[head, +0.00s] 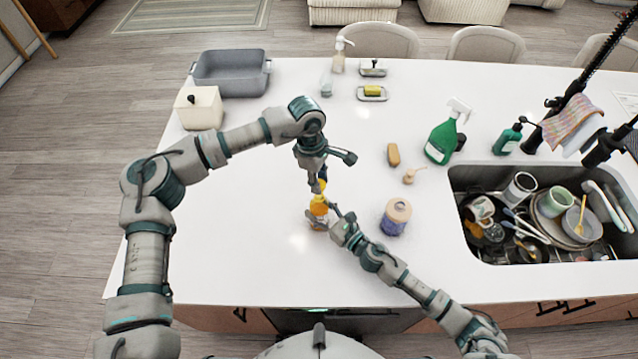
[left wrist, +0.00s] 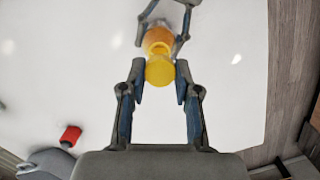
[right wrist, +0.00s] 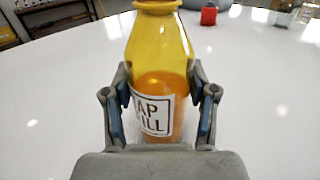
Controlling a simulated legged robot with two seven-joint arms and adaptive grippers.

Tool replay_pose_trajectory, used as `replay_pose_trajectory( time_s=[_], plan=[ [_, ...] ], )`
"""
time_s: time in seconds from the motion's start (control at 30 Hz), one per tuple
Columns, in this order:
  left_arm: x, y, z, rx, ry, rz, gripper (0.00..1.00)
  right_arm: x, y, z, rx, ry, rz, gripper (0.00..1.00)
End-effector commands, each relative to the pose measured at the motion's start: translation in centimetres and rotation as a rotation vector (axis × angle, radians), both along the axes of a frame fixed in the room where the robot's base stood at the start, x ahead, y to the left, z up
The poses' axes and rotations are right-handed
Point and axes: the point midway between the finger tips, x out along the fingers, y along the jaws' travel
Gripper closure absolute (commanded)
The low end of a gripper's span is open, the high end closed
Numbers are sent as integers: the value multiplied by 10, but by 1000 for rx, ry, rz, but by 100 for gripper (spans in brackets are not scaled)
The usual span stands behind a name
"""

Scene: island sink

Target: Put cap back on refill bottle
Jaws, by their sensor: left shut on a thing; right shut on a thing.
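The refill bottle (head: 319,208) is translucent yellow with orange liquid and a white label. It stands upright on the white counter, its body large in the right wrist view (right wrist: 160,55). My right gripper (head: 326,218) is shut on its body, one finger on each side. My left gripper (head: 321,184) points down above the bottle. It is shut on the yellow cap (left wrist: 159,70), which lines up with the bottle's neck in the left wrist view. I cannot tell whether the cap touches the neck.
A purple jar with a tan lid (head: 396,215) stands right of my right gripper. The counter left of the bottle is clear.

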Motion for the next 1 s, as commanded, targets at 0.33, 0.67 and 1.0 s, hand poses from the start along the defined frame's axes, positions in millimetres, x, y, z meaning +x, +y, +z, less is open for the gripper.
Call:
replay_pose_trajectory(
  time_s=[0.33, 0.67, 1.0],
  plan=[
    [1, 0, -15, 3, 2, 0, 79, 0, 0, 0, 0, -1, 0, 100],
    [1, 0, -17, 3, 2, 0, 79, 0, 0, 0, 0, -1, 0, 100],
    [0, 1, -32, 1, 1, 1, 79, 0, 0, 1, 0, -1, 0, 100]
  ],
)
